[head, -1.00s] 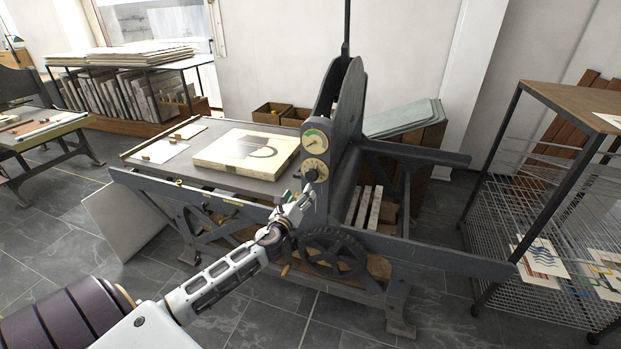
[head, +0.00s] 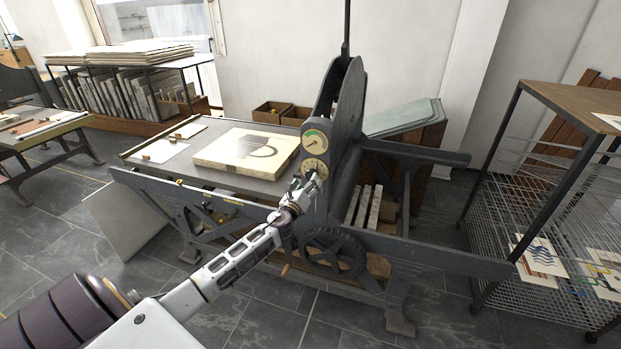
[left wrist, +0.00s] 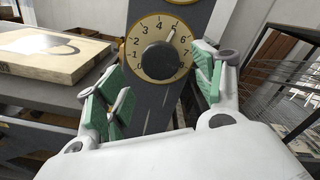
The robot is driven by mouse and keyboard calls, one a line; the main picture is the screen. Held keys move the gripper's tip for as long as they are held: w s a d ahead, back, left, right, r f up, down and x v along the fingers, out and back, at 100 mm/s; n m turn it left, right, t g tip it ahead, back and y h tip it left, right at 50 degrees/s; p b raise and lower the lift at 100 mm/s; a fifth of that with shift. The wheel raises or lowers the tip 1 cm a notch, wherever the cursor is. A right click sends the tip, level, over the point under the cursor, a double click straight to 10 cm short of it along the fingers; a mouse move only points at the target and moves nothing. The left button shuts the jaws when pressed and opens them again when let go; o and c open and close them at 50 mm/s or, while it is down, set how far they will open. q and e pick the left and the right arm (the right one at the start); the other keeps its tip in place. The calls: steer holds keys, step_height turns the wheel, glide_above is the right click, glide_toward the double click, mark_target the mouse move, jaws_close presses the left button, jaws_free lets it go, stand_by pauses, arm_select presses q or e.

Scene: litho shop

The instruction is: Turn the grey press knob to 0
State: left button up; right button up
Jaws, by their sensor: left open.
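The grey knob (left wrist: 161,60) is a dark round knob in the middle of a cream dial with numbers, on the front of the press upright. Its light mark appears to point up and right, near 5. In the head view the dial (head: 314,167) shows, but my gripper largely hides the knob. My left gripper (head: 311,184) is at the dial's lower edge. In the left wrist view the left gripper (left wrist: 160,80) is open, with green pads on either side of the knob's line. The knob lies ahead between the fingers; I cannot tell whether they touch it.
A second gauge (head: 314,139) with a green band sits just above the dial. The press bed (head: 165,178) holds a litho stone (head: 247,152) to the left. A large gear (head: 335,250) is below. A wire rack (head: 545,200) stands at the right.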

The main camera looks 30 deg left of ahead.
arm_select(q)
steer(key=shift+x, duration=2.35)
steer(key=c, duration=1)
